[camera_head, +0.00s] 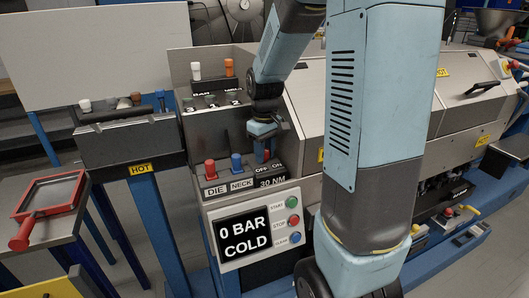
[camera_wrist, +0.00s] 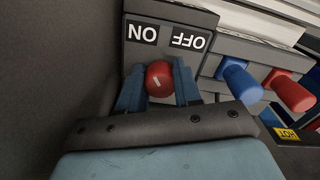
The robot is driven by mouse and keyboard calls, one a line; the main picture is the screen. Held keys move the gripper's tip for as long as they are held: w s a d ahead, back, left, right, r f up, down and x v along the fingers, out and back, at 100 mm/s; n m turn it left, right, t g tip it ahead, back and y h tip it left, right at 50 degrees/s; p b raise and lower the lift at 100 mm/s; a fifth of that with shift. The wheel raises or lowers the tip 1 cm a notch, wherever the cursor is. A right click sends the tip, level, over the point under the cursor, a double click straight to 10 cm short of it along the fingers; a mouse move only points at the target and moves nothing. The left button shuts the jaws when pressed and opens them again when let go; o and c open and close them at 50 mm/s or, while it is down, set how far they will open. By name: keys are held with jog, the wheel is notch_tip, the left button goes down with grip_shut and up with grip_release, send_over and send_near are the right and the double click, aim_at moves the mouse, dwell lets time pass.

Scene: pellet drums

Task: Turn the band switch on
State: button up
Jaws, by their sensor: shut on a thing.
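The band switch is a red ball knob (camera_wrist: 158,78) in the wrist view, on a grey block below an ON label (camera_wrist: 142,33) and an OFF label (camera_wrist: 187,41). The labels appear upside down, with ON at left and OFF at right. My gripper (camera_wrist: 158,88) has one blue finger on each side of the knob and is shut on it. In the head view my gripper (camera_head: 262,130) is just above the OFF/ON block (camera_head: 268,172). I cannot tell which way the switch leans.
A red DIE knob (camera_head: 210,169) and a blue NECK knob (camera_head: 236,162) stand beside the switch block. The display (camera_head: 244,235) below reads 0 BAR COLD, with START, STOP and another button at its right. A bar marked HOT (camera_head: 140,169) lies to the left.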

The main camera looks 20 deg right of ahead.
jog(key=shift+n, duration=0.7)
jog(key=o, duration=1)
jog(key=shift+o, duration=0.2)
notch_tip(320, 180, up, 14)
jog(key=shift+f, duration=0.15)
jog(key=s+a+r+m+t, duration=0.1)
jog(key=s+a+m+t, duration=0.1)
jog(key=s, duration=0.7)
jog(key=s+a+r+m+t, duration=0.1)
jog(key=s+m+t, duration=0.2)
jog(key=s, duration=0.7)
jog(key=shift+s+a+r+m+t, duration=0.2)
jog(key=shift+s+a+m+t, duration=0.05)
jog(key=shift+a+m+t, duration=0.1)
